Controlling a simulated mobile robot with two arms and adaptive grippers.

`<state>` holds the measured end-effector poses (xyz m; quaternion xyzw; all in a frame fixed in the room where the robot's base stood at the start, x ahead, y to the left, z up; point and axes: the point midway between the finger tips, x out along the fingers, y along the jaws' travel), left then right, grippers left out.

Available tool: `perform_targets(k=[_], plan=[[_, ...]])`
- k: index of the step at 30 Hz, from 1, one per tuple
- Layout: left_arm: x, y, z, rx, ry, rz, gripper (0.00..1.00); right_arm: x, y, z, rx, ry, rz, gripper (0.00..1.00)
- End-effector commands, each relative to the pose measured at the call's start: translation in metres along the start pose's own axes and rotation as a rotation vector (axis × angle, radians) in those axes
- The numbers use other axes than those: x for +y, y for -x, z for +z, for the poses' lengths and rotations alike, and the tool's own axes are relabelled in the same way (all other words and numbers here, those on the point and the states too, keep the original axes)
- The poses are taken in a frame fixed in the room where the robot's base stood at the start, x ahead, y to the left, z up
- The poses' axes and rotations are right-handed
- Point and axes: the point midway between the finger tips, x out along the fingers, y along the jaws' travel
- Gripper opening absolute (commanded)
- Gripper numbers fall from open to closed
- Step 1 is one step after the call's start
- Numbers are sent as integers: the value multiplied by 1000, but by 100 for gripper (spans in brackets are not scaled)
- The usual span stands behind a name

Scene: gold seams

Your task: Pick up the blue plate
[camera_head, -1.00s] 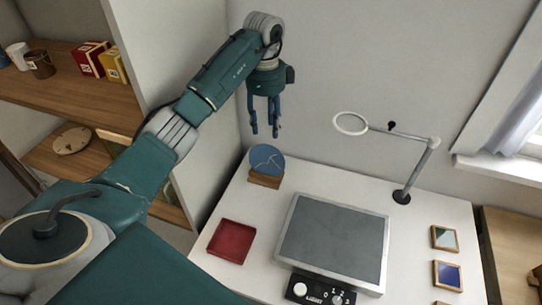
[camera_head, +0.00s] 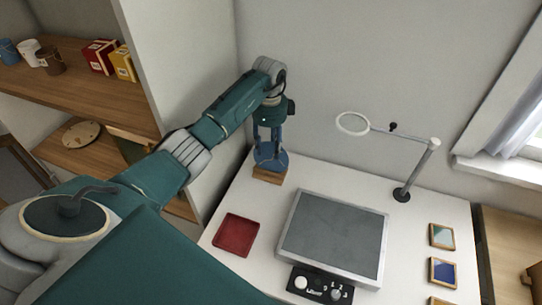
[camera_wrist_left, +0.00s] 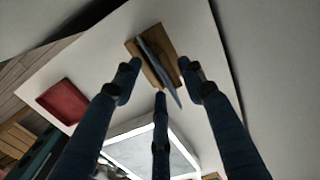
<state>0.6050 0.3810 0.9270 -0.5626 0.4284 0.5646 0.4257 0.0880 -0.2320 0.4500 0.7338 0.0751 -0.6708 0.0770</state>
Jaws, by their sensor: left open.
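The blue plate (camera_head: 282,160) stands on edge in a wooden stand (camera_head: 267,175) at the back left of the white table. In the head view my left gripper (camera_head: 268,158) is in front of the plate and hides part of it. In the left wrist view the plate (camera_wrist_left: 160,68) shows edge-on in its stand (camera_wrist_left: 137,48), between the spread fingers of my left gripper (camera_wrist_left: 160,80). The gripper is open. I cannot tell whether any finger touches the plate. My right gripper is not in view.
A red tray (camera_head: 236,235) lies in front of the stand. A grey panel with a pale frame (camera_head: 333,240) fills the table's middle. A ring lamp (camera_head: 352,123) stands behind it. A shelf unit (camera_head: 85,100) stands at the left.

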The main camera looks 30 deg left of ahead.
Motion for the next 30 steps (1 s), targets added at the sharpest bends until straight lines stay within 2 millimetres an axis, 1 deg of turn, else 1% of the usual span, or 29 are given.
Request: perform_targets(k=[2, 3, 5, 6, 9, 25, 30], plan=[[0, 0, 0, 0, 0, 0, 41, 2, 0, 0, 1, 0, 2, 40], [0, 0, 0, 0, 0, 0, 39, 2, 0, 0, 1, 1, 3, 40], [0, 0, 0, 0, 0, 0, 27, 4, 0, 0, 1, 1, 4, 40], [0, 0, 0, 0, 0, -1, 19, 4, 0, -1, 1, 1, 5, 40], [0, 0, 0, 0, 0, -1, 0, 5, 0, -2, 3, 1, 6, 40], [-3, 2, 1, -1, 3, -11, 0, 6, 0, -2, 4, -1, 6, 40], [-4, 9, 6, -2, 4, -12, 0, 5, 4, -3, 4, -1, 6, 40]])
